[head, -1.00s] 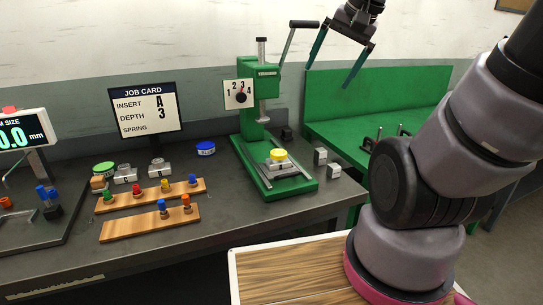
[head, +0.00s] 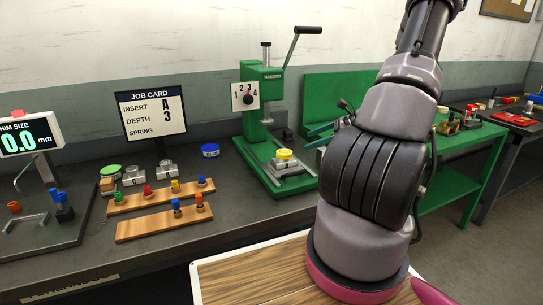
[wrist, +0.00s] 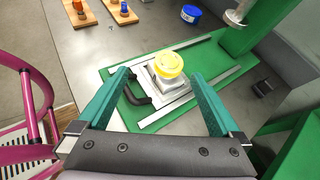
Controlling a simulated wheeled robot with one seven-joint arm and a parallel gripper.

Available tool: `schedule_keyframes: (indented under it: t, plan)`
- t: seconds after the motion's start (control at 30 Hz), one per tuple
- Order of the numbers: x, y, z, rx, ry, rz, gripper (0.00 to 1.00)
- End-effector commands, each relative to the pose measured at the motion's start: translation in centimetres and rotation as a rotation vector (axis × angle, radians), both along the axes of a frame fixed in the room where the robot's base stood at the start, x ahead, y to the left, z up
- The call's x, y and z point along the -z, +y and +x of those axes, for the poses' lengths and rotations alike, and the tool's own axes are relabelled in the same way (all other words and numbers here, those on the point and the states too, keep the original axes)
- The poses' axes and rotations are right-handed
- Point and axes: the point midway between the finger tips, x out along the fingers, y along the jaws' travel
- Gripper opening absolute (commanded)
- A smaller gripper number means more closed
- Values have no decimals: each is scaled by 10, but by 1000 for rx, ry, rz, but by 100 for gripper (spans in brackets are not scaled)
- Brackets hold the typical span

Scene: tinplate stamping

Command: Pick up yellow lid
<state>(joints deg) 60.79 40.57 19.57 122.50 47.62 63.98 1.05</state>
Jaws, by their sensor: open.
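The yellow lid (head: 284,154) sits on a silver block on the base of the green press (head: 262,120). It also shows in the wrist view (wrist: 168,64), a round yellow disc beyond my fingertips and between their lines. My gripper (wrist: 162,88) is open and empty, its two teal fingers spread wide on either side of the block and lid, apart from the lid. In the head view my gripper (head: 318,135) is mostly hidden behind my arm; teal finger parts show just right of the press.
Wooden strips with colored pegs (head: 165,210), a job card (head: 151,118) and a blue tin (head: 210,150) stand left of the press. The press column (wrist: 242,35) rises at the right in the wrist view. A dark handle (wrist: 135,92) lies near the left finger.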

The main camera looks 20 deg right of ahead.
Motion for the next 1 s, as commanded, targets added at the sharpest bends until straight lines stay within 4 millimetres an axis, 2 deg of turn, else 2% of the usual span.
schedule_keyframes:
  t: [0.03,0.1,0.27,1.0]
  plan:
    - [11,-10,0,50,7,49,100]
    - [21,-20,1,102,12,99,100]
    - [32,-29,4,157,13,154,100]
    - [67,35,62,158,14,156,100]
